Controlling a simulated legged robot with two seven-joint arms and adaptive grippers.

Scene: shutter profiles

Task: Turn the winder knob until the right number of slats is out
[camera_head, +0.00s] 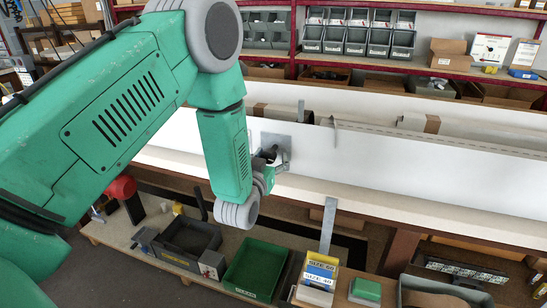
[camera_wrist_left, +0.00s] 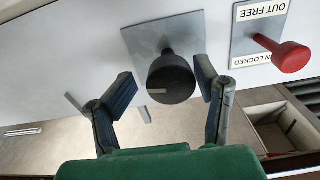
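The round black winder knob (camera_wrist_left: 171,80) stands out from a square grey plate (camera_wrist_left: 140,40) on a white panel in the left wrist view. My left gripper (camera_wrist_left: 166,88) is open, with one finger on each side of the knob. Gaps show between the fingers and the knob, so it is not gripped. In the head view my left gripper (camera_head: 268,160) is at the grey plate (camera_head: 288,146) on the white panel (camera_head: 400,165), and mostly hides the knob. I cannot make out how many slats are out. My right gripper is not in view.
A red knob (camera_wrist_left: 290,57) on a plate labelled "OUT FREE" and, partly hidden, "LOCKED" is right of the black knob. Below the bench are a green tray (camera_head: 256,266), a dark bin (camera_head: 190,240) and a "SIZE 40" box (camera_head: 319,272). Shelves with grey bins (camera_head: 357,38) stand behind.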

